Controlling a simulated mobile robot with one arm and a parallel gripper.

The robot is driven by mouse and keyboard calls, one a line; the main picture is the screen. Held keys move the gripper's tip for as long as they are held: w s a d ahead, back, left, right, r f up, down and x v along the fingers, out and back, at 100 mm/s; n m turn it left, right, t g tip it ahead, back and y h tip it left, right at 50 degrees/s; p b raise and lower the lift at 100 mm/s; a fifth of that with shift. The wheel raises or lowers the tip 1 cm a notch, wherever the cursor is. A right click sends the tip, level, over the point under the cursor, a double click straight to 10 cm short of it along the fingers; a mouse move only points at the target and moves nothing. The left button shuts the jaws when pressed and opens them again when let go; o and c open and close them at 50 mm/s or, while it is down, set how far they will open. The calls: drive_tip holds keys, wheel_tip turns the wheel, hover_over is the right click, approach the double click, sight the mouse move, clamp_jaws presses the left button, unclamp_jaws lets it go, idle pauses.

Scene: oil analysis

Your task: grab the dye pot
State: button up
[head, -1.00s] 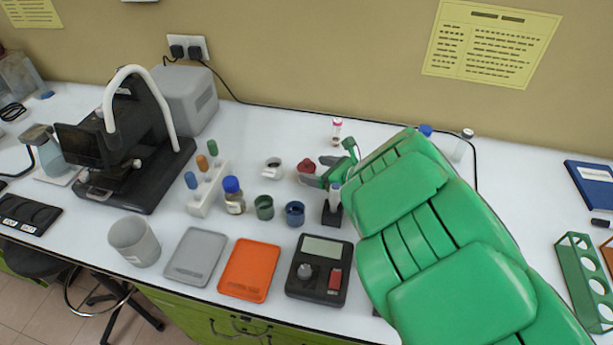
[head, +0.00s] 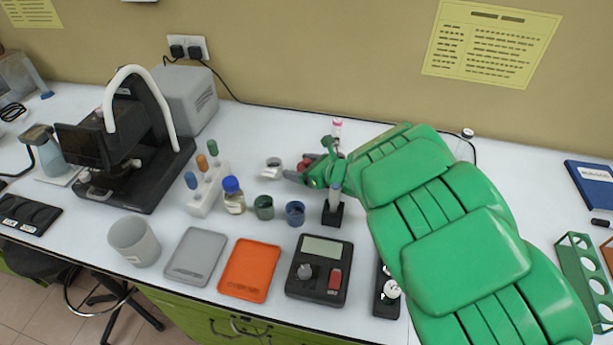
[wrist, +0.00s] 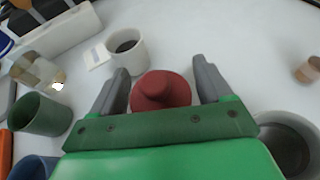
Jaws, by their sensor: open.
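A round red pot with a knob on top (wrist: 161,91) sits on the white bench. It lies between the two grey fingers of my open gripper (wrist: 161,84) in the wrist view, with a gap on each side. In the head view the red pot (head: 304,164) is partly hidden behind my gripper (head: 297,175). A small white cup with dark contents (wrist: 126,47) stands just beyond the left finger, with a pale card beside it. The white cup also shows in the head view (head: 272,169). No readable label tells which is the dye pot.
A green cup (head: 264,207) and a blue cup (head: 295,213) stand in front of my gripper. A black stand with a vial (head: 333,212) is close to its right. A blue-capped bottle (head: 233,196) and a tube rack (head: 205,199) stand left.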

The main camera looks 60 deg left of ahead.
clamp_jaws()
idle(0.5)
